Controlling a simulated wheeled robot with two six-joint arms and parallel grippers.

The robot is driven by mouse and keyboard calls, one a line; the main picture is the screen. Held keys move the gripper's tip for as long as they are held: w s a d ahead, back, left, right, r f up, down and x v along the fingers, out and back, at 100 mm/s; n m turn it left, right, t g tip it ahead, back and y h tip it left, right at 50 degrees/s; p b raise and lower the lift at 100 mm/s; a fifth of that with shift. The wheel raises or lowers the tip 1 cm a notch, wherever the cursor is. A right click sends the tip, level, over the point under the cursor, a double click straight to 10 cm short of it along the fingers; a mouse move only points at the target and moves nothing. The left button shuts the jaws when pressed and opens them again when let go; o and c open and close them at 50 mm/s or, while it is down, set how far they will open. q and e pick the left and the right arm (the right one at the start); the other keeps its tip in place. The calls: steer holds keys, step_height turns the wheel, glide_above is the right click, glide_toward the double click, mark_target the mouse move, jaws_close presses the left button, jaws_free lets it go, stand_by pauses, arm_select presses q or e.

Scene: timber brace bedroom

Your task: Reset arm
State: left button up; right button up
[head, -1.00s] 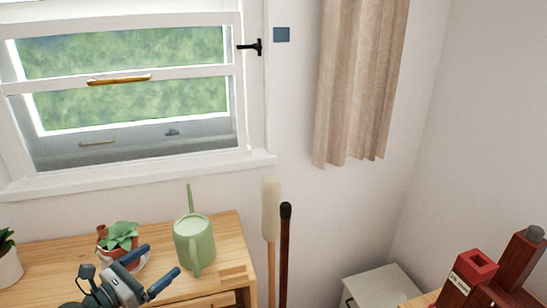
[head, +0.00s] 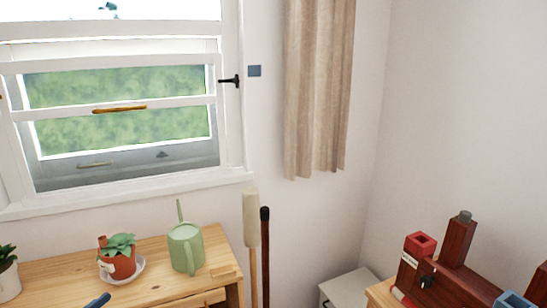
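Only a blue fingertip of my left gripper (head: 97,301) shows, at the bottom edge of the head view, in front of the wooden dresser (head: 60,272). The rest of that gripper is below the frame, so its opening is hidden. My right gripper is not in view. A terracotta pot with a green plant (head: 119,264) stands on a white saucer behind the fingertip. A green watering can (head: 185,248) stands upright to its right, near the dresser's right end.
A sash window (head: 120,120) is above the dresser. Two long handles (head: 250,225) lean at the wall beside it. A low white cabinet (head: 348,288) is in the corner. Dark red timber pieces (head: 455,290) with a red block (head: 420,245) are at lower right.

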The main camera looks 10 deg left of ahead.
arm_select(q)
steer(key=s+a+f+n+g+y, duration=0.25)
steer(key=s+f+n+y, duration=0.35)
steer(key=n, duration=0.9)
steer(key=s+a+f+n+g+y, duration=0.2)
steer(key=s+f+n+g+y, duration=0.2)
steer(key=n+y, duration=0.7)
steer(key=s+d+f+n+g+h, duration=0.2)
steer(key=s+d+f+n+h, duration=0.15)
steer(key=d, duration=0.25)
steer(key=s+d+f+n+g+h, duration=0.2)
steer(key=s+d+n+g+h, duration=0.15)
steer(key=d+n, duration=0.2)
steer(key=s+d+f+n+g+h, duration=0.2)
steer(key=s+d+f+n+h, duration=0.15)
steer(key=d, duration=0.35)
step_height(320, 180, down, 25)
steer(key=w+a+g, duration=0.1)
steer(key=w+a, duration=0.1)
steer(key=a, duration=0.1)
steer(key=s+f, duration=0.8)
steer(key=f, duration=0.3)
steer(key=s+a+f+g, duration=0.1)
steer(key=s+f, duration=0.8)
steer(key=f, duration=0.2)
steer(key=shift+a+f, duration=0.15)
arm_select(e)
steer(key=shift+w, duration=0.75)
